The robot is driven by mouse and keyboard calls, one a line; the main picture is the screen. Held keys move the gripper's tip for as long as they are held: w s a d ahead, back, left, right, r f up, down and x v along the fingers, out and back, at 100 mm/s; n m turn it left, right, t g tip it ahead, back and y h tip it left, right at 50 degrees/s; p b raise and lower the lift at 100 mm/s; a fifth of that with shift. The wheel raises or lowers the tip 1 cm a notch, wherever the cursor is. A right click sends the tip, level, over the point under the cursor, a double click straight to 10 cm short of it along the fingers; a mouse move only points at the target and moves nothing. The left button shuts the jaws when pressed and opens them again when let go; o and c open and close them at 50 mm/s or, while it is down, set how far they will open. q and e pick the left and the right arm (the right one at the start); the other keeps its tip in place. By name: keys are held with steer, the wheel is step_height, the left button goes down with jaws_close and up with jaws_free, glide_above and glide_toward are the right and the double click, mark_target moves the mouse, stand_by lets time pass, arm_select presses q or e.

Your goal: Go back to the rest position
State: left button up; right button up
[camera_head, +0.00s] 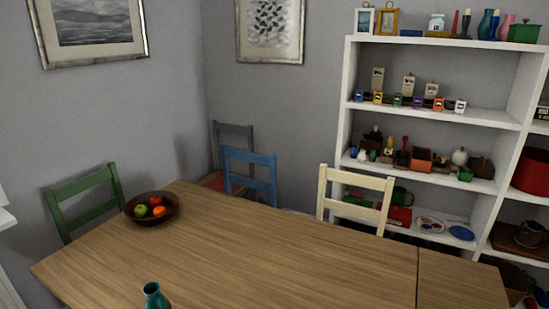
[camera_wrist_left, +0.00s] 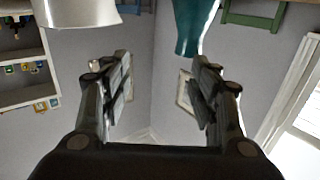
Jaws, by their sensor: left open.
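My left gripper (camera_wrist_left: 160,72) is open in the left wrist view, with nothing between its two fingers. That view appears upside down. A teal vase (camera_wrist_left: 192,25) shows at its top, past the right finger and apart from it. A teal vase also stands on the wooden table (camera_head: 260,250) at the bottom edge of the head view (camera_head: 153,296), its lower part cut off. Neither of my grippers shows in the head view, and my right gripper is in no view.
A dark bowl (camera_head: 150,222) of fruit sits at the table's far left corner. Green (camera_head: 85,180), blue (camera_head: 250,158) and cream (camera_head: 357,180) chairs stand around the table. A filled white shelf (camera_head: 440,115) stands at right. A white object (camera_wrist_left: 75,10) is cut off in the wrist view.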

arm_select(q)
steer(key=s+d+f+m+g+h, duration=0.2)
steer(key=s+d+m+g+h, duration=0.15)
steer(key=d, duration=0.25)
steer(key=s+d+f+m+g+h, duration=0.2)
steer(key=s+d+m+h, duration=0.1)
steer(key=d+h, duration=0.3)
steer(key=s+a+f+n+g+y, duration=0.15)
steer(key=s+g, duration=0.25)
steer(key=s, duration=0.4)
steer(key=s+a+f+g+y, duration=0.1)
steer(key=s+g+y, duration=0.25)
steer(key=s, duration=0.45)
steer(key=s+f+g, duration=0.2)
steer(key=s+f, duration=0.1)
steer(key=f, duration=2.4)
steer(key=s+a+f+g, duration=0.1)
steer(key=s+a+f, duration=0.2)
steer(key=s+f, duration=1.2)
steer(key=shift+s+f, duration=0.25)
steer(key=shift+s, duration=0.6)
